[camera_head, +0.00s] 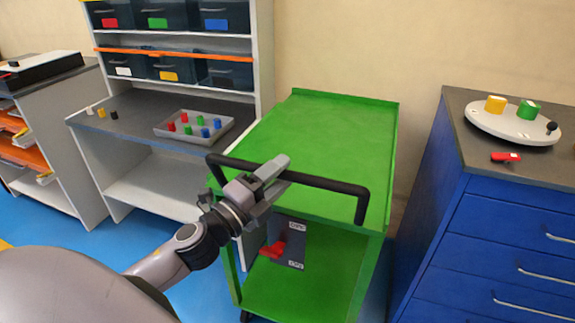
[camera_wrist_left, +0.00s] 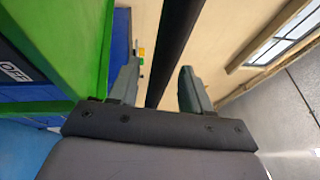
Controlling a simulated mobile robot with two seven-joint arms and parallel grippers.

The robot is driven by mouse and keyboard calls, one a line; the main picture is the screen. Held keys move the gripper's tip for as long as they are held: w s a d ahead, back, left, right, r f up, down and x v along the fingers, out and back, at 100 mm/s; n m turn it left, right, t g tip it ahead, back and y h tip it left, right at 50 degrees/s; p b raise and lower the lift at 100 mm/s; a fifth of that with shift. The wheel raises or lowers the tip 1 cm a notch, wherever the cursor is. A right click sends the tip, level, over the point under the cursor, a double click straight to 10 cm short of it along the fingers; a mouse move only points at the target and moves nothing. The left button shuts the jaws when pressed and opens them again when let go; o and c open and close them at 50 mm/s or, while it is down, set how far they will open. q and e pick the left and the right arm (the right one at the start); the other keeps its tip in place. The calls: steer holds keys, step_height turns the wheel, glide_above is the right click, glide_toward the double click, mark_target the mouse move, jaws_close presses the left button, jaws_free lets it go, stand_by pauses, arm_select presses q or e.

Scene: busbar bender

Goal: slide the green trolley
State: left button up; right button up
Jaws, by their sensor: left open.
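The green trolley (camera_head: 330,140) stands between a grey workbench and a blue drawer cabinet, with an empty top. Its black bar handle (camera_head: 325,183) runs along the near edge. My left gripper (camera_head: 276,179) is at the middle-left part of this handle. In the left wrist view, the open fingers (camera_wrist_left: 160,85) have the black handle (camera_wrist_left: 172,50) running between them, with gaps visible on both sides. The trolley's green side (camera_wrist_left: 50,50) shows at the left there. A grey panel with a red switch (camera_head: 273,250) sits below the handle. My right gripper is out of view.
The workbench (camera_head: 140,128) at the left holds a tray (camera_head: 165,130) of red, green and blue pieces, under shelves of bins. The blue cabinet (camera_head: 490,240) stands close on the right, carrying a white round plate (camera_head: 515,125) and a red item (camera_head: 505,157). The wall is behind.

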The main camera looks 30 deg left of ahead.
arm_select(q)
steer(key=shift+x, duration=1.3)
jaws_close()
steer(key=shift+f, duration=0.1)
